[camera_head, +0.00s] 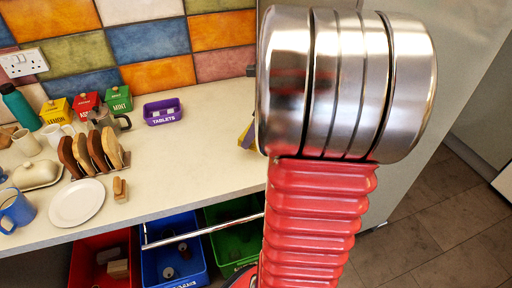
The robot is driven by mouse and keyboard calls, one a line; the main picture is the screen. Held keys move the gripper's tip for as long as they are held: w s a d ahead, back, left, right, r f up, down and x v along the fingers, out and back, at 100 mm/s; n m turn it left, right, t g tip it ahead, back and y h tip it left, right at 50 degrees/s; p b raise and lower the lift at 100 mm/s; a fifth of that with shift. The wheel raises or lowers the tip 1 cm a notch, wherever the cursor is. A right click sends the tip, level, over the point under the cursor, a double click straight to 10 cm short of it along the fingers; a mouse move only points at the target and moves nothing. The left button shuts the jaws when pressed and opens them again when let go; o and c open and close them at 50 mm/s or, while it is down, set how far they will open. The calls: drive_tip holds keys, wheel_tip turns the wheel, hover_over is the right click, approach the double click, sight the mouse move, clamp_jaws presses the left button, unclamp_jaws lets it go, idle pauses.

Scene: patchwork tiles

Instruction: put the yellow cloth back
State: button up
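A small yellow patch (246,135), perhaps the yellow cloth, shows at the right end of the counter, just left of my arm. Most of it is hidden behind my arm, so I cannot tell its shape or what it rests on. My arm's metal joint and red ribbed sleeve fill the right middle of the view. My gripper is not visible. A bare silver rail (205,231) runs along below the counter's front edge, its right end reaching my arm.
The pale counter (190,150) is clear in the middle. A purple tablets box (163,112), tea boxes (118,99), a toast rack (92,152), white plate (77,203) and blue mug (15,210) stand on it. Red, blue (174,262) and green bins sit below.

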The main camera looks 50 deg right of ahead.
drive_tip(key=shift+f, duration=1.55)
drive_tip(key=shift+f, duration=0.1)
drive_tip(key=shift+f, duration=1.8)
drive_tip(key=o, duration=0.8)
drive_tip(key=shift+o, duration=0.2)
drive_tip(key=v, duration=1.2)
